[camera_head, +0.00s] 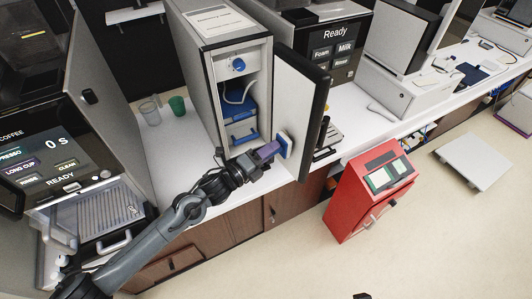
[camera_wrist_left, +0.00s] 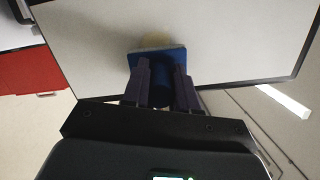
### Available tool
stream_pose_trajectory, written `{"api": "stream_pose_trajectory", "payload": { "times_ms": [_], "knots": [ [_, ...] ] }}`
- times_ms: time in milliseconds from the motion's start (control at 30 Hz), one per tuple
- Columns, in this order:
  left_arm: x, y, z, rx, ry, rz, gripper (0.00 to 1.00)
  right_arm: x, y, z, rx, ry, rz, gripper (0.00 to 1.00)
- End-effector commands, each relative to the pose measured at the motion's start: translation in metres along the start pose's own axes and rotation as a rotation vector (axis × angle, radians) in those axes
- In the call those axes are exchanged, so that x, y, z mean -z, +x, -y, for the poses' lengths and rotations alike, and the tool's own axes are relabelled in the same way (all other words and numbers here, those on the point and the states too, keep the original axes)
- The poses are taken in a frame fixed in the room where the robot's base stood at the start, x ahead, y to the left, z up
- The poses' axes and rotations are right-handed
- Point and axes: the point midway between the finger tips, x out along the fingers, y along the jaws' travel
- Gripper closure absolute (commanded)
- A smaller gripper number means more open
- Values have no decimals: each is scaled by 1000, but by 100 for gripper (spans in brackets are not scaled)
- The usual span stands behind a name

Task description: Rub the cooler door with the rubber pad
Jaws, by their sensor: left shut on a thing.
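The cooler (camera_head: 228,65) stands on the counter with its door (camera_head: 296,92) swung open to the right. The door's light inner face (camera_wrist_left: 215,35) fills much of the left wrist view. My left gripper (camera_head: 275,150) is shut on the rubber pad (camera_head: 285,143), which has a blue back and a pale pad face. In the left wrist view the pad (camera_wrist_left: 156,55) sits between my two fingers with its pale side toward the door face. It appears at or very close to the surface; contact is hard to tell. My right gripper is not in view.
A green cup (camera_head: 177,105) and clear cups (camera_head: 150,112) stand on the counter left of the cooler. A coffee machine (camera_head: 75,165) is at the left, another machine (camera_head: 335,50) behind the door. A red bin-like unit (camera_head: 350,200) stands on the floor at right.

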Motion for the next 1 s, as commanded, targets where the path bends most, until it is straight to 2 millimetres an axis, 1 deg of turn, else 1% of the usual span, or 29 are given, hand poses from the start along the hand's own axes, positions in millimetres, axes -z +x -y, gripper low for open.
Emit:
{"api": "stream_pose_trajectory", "payload": {
  "times_ms": [633,1000],
  "knots": [
    [0,1,0,1,0,0,97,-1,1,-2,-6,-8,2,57],
    [1,8,0,1,-1,0,97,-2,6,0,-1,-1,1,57]
  ]
}}
